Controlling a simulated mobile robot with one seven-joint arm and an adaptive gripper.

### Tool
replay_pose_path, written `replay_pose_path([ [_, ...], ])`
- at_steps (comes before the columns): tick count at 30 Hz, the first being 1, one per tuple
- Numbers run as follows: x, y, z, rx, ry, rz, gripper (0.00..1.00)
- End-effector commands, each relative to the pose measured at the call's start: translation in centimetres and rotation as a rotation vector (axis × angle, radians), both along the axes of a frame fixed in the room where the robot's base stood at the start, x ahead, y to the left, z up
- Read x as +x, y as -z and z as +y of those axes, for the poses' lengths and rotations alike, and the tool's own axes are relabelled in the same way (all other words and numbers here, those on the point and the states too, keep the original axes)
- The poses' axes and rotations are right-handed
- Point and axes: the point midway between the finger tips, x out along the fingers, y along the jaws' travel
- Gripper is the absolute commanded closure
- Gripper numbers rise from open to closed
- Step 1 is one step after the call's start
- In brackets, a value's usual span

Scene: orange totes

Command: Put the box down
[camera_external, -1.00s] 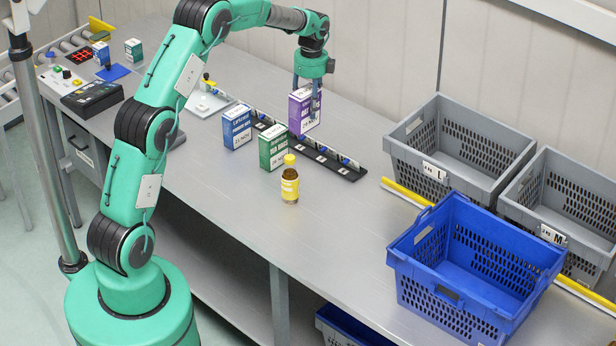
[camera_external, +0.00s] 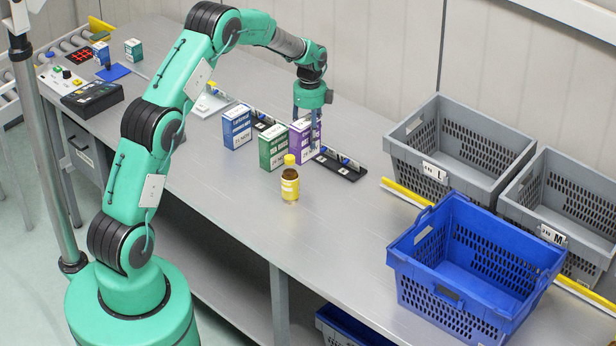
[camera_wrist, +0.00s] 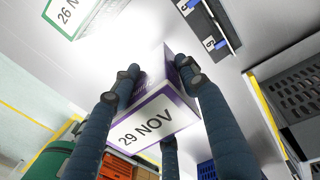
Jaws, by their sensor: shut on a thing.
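A purple and white box (camera_external: 301,140) stands upright at table height, just right of a green box (camera_external: 272,147) in the external view. My gripper (camera_external: 308,122) is over it from above with its fingers around it, shut on it. In the wrist view the purple box (camera_wrist: 150,118) shows a white face marked "29 NOV" between my fingers. Whether its underside rests on the table is hard to tell.
A black strip with slots (camera_external: 341,166) lies behind. A blue tote (camera_external: 475,262) and grey totes (camera_external: 455,140) stand at the right. The front table (camera_external: 215,185) is clear.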

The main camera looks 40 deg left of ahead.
Motion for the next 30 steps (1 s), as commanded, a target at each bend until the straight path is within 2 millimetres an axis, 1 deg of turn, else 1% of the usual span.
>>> replay_pose_path([
  [5,0.0,1.4,0.0,0.0,0.0,0.002,1.0],
  [9,-0.1,3.5,0.0,0.0,0.0,0.003,1.0],
  [15,0.0,5.8,0.0,0.0,0.0,0.001,1.0],
  [18,0.0,6.1,0.0,0.0,0.0,0.0,1.0],
  [27,0.0,6.2,0.0,0.0,0.0,0.0,1.0],
  [30,0.0,6.7,0.0,0.0,0.0,0.0,1.0],
])
